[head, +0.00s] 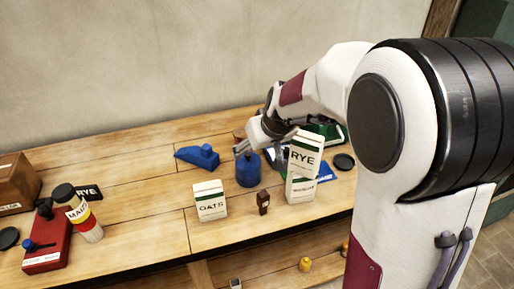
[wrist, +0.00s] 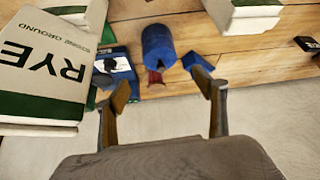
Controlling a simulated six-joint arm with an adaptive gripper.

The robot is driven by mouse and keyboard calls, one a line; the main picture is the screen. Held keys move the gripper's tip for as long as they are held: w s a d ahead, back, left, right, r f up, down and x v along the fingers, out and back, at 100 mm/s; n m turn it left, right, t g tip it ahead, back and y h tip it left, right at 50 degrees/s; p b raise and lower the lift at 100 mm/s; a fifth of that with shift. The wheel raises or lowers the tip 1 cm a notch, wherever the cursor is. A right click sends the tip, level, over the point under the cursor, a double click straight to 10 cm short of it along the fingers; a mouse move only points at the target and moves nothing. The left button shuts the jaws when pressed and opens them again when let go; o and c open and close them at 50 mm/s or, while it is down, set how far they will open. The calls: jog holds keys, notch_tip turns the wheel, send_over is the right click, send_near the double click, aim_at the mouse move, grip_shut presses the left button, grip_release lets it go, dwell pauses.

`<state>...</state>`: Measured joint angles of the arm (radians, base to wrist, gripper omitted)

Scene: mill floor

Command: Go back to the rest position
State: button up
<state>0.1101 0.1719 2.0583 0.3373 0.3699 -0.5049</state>
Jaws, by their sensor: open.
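My gripper (head: 260,140) is over the back of the wooden bench in the head view, just behind and above a blue cylindrical pot (head: 249,172). In the wrist view my gripper (wrist: 162,86) has its two fingers spread with nothing between them. The blue pot (wrist: 157,45) shows beyond the fingertips, apart from them. A tall white and green RYE carton (head: 303,165) stands just right of the gripper; it fills the left of the wrist view (wrist: 45,75). My arm comes in from the right and hides part of the bench behind the carton.
An OATS carton (head: 210,203) and a small brown item (head: 263,203) stand in front. A blue object (head: 198,156) lies left of the pot. A MALT jar (head: 80,214), red device (head: 48,247) and wooden box (head: 15,183) are at left. A black disc (head: 344,161) lies right.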

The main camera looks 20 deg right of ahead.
dwell(0.4)
jog(key=s+a+r, duration=0.1)
jog(key=s+r, duration=0.1)
jog(key=s, duration=0.8)
jog(key=s+r+m, duration=0.1)
jog(key=s+r, duration=0.2)
jog(key=s, duration=0.7)
jog(key=s+a+r+g, duration=0.1)
jog(key=s+r, duration=0.1)
jog(key=s, duration=0.9)
jog(key=shift+a+r+h, duration=0.25)
jog(key=shift+a+h, duration=0.1)
jog(key=shift+h, duration=0.05)
